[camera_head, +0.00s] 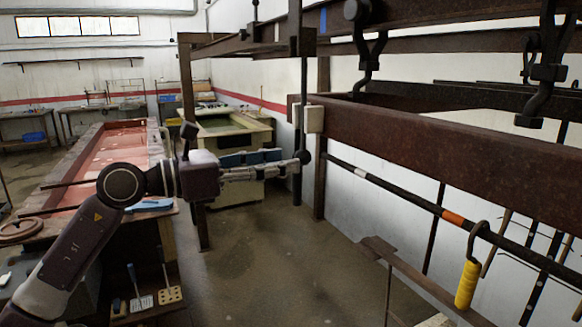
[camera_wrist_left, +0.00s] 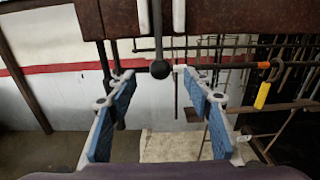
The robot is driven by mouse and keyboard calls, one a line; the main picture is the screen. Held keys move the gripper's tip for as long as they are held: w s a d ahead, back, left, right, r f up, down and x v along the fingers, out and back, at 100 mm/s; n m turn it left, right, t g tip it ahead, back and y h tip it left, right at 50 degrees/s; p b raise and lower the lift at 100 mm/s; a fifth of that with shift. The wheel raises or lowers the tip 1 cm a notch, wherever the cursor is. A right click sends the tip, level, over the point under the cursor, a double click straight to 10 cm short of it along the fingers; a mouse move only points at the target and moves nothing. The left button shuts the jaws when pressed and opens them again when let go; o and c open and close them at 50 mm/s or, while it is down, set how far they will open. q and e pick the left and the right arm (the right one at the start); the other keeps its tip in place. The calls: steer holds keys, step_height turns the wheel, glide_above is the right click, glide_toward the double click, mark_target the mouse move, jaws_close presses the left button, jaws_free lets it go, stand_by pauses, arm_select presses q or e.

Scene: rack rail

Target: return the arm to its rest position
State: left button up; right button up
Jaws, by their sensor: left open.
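My left arm (camera_head: 75,250) comes in from the lower left of the head view and reaches out level to the right. My left gripper (camera_head: 290,167) is open, its blue-padded fingers pointing at the rack. In the left wrist view the fingers stand apart with nothing held between their pads. A black ball knob (camera_wrist_left: 160,69) hangs near the fingertips, roughly between them in that view. It also shows at the fingertips in the head view (camera_head: 304,157). I cannot tell whether the fingers touch it. My right gripper is not in view.
A rusty beam (camera_head: 430,150) with a pale box (camera_head: 313,119) and black hooks (camera_head: 548,72) crosses the right side. A yellow-handled hook (camera_head: 467,284) hangs on a dark rail (camera_head: 400,194). A red-topped bench (camera_head: 105,155) stands left. The floor (camera_head: 275,265) in the middle is clear.

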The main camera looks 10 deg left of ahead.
arm_select(q)
steer(key=shift+s+a, duration=0.2)
steer(key=shift+a, duration=0.05)
